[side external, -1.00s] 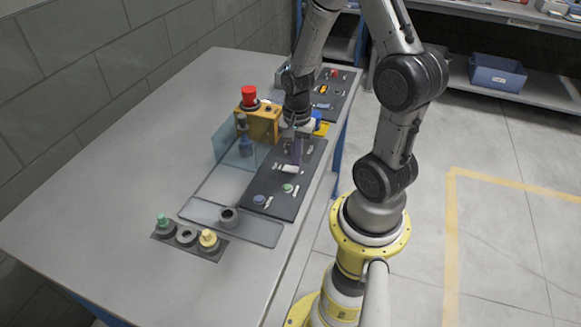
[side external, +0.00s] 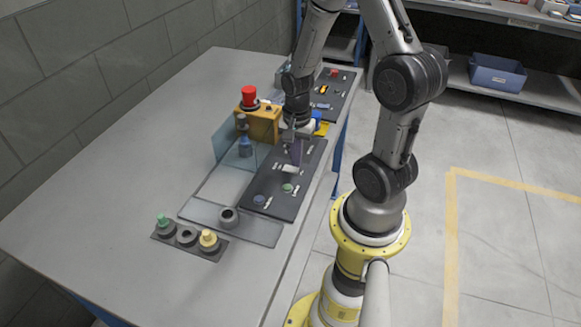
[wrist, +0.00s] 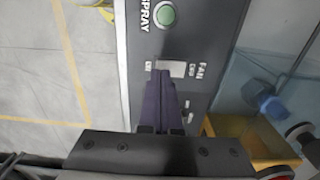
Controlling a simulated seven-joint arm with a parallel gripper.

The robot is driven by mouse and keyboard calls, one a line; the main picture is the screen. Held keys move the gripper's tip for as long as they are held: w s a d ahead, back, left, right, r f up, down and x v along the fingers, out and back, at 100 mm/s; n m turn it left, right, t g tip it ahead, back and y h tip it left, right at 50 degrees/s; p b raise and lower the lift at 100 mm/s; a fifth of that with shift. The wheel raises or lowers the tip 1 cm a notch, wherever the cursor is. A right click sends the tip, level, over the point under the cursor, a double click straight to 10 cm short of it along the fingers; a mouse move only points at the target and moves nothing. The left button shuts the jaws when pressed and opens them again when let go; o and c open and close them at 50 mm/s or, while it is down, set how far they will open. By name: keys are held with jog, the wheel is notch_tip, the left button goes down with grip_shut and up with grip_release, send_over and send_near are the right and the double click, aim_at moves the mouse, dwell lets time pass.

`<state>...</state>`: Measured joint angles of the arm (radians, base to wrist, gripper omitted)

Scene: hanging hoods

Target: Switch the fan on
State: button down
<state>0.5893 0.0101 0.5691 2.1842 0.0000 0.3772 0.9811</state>
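The fan switch (wrist: 171,68) is a pale rocker on the dark control panel (wrist: 190,35), beside the label FAN. Small labels sit at either end of it, too blurred to read surely. It also shows as a white block in the side view (side external: 290,169). My gripper (wrist: 163,80) has its two purple fingers together, with nothing seen between them. The tips are at the near edge of the switch in the wrist view and partly cover it. In the side view, my gripper (side external: 295,163) points down just behind the switch. I cannot tell whether they touch.
A green SPRAY button (wrist: 165,14) is on the same panel, with a blue knob (side external: 260,200) near its front end. A clear hood (side external: 228,143) and a yellow box with a red top (side external: 262,125) stand left of my gripper.

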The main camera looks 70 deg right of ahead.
jog(key=shift+f, duration=0.7)
dwell(0.3)
jog(key=shift+r, duration=3.55)
